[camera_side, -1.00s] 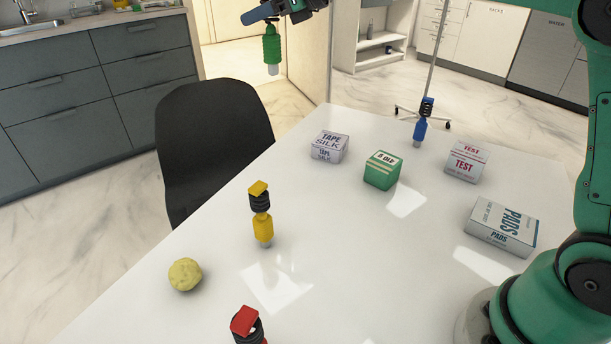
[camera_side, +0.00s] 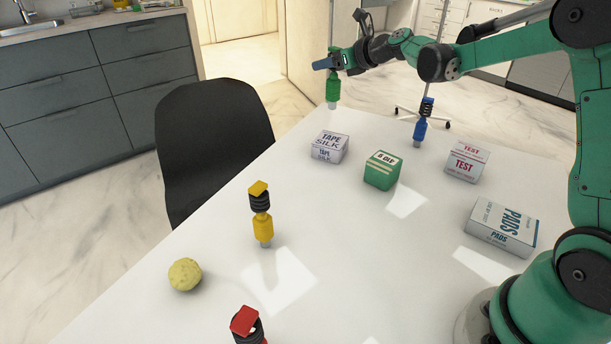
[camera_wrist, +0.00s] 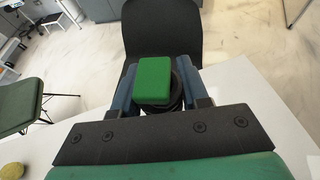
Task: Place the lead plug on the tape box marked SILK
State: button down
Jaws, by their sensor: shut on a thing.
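My gripper (camera_side: 328,65) is shut on the green lead plug (camera_side: 333,88) and holds it upright in the air, its pale tip pointing down. In the side view the plug appears just above and behind the tape box marked SILK (camera_side: 329,147), apart from it. The box is white with dark print and its top is bare. In the wrist view the green top of the plug (camera_wrist: 154,80) sits between the blue fingers (camera_wrist: 157,92); the SILK box is not visible there. Yellow (camera_side: 262,215), blue (camera_side: 420,130) and red (camera_side: 245,322) plugs stand on the table.
A green and white box (camera_side: 382,171) stands right of the SILK box. A TEST box (camera_side: 467,161) and a PADS box (camera_side: 502,227) are farther right. A yellow ball (camera_side: 185,274) lies at the front left of the white table (camera_side: 350,265). A black chair (camera_side: 212,140) stands at its left edge.

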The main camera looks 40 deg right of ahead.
notch_tip(320, 180, down, 8)
jog(key=shift+r, duration=0.25)
jog(key=shift+f, duration=0.15)
jog(key=shift+c, duration=2.2)
grip_release()
